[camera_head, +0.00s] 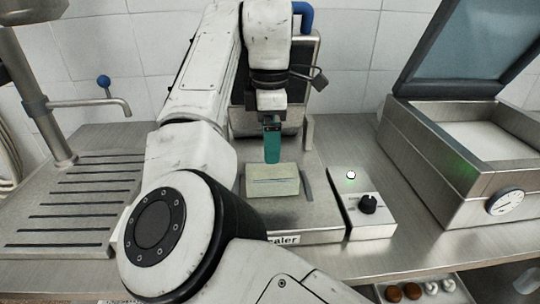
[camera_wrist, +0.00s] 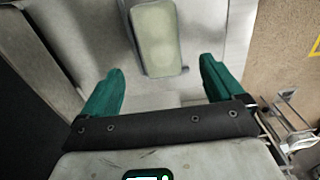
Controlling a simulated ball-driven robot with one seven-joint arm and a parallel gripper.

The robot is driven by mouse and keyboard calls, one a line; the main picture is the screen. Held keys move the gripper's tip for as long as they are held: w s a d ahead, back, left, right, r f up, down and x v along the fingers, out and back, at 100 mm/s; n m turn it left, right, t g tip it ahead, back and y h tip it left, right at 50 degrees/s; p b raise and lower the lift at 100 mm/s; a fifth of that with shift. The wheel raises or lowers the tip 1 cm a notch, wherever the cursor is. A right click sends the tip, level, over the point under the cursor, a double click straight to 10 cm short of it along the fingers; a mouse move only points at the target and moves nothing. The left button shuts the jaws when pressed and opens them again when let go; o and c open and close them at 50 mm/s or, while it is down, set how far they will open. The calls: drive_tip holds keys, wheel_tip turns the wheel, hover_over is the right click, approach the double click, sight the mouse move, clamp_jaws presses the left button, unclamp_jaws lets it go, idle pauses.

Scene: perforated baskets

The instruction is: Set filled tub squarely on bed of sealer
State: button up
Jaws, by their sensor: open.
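A pale greenish tub (camera_head: 272,181) sits on the metal bed of the sealer (camera_head: 285,222), roughly lined up with its front edge. The tub also shows in the wrist view (camera_wrist: 158,42), at top centre, slightly turned relative to my gripper. Its contents cannot be made out. My gripper (camera_head: 272,150) has green fingers and hangs over the back of the tub in the head view. In the wrist view my gripper (camera_wrist: 160,88) is open, its fingers wide apart with nothing between the tips. The tub lies beyond the fingertips.
A control box (camera_head: 368,222) with a black knob and lit button stands right of the bed. A steel machine with raised lid (camera_head: 440,185) is farther right. A slotted drainboard (camera_head: 75,205) and tap are left. Several eggs (camera_head: 430,288) lie below the counter's front edge.

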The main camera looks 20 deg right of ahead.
drive_tip(key=shift+r+p, duration=0.3)
drive_tip(key=shift+r, duration=1.45)
